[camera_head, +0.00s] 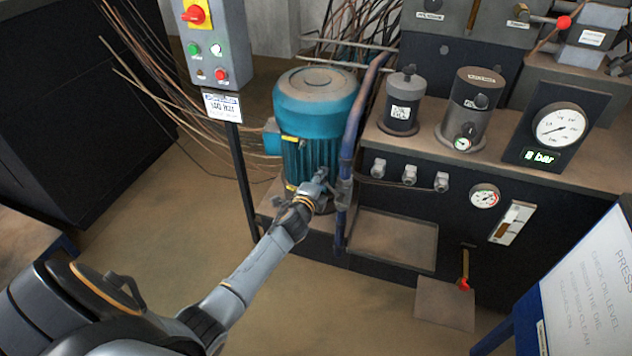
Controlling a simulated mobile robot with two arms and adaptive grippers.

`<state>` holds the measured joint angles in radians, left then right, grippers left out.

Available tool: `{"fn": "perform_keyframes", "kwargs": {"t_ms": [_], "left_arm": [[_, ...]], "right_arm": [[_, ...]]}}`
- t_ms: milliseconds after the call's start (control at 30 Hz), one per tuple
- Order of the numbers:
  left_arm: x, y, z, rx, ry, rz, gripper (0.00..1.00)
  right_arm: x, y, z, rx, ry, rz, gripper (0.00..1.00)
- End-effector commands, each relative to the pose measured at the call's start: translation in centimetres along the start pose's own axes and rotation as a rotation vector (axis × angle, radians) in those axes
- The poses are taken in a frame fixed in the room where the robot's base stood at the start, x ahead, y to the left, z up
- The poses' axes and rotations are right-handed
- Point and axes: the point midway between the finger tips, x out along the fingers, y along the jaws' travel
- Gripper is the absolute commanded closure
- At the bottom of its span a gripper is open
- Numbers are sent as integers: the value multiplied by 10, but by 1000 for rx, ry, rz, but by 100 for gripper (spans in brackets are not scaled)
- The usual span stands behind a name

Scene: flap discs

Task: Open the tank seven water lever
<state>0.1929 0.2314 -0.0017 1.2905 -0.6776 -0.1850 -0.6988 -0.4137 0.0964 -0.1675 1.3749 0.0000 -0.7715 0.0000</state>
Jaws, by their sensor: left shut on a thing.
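My left gripper (318,187) reaches in from the lower left to the foot of the teal motor (317,95). It is shut on a small part beside the blue pipe (352,135). The jaws hide most of that part, and I cannot tell whether it is the water lever. A grey valve-like fitting (343,192) sits on the pipe just right of the jaws. I can read no tank seven label. My right gripper is not in view.
A control box (216,50) on a black post stands left of the motor. A sign (590,285) stands at lower right. The floor at left is clear.

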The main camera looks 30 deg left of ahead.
Motion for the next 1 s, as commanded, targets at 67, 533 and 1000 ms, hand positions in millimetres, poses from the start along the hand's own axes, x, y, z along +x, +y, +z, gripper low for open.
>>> {"fn": "perform_keyframes", "kwargs": {"t_ms": [67, 533, 1000], "left_arm": [[-1, -3, -5, 40, -4, 1, 100], [-2, -7, -13, 148, -23, 6, 100], [-2, -7, -13, 149, -24, 7, 62]], "right_arm": [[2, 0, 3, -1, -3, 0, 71], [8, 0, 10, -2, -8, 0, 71], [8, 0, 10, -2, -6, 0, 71]]}}
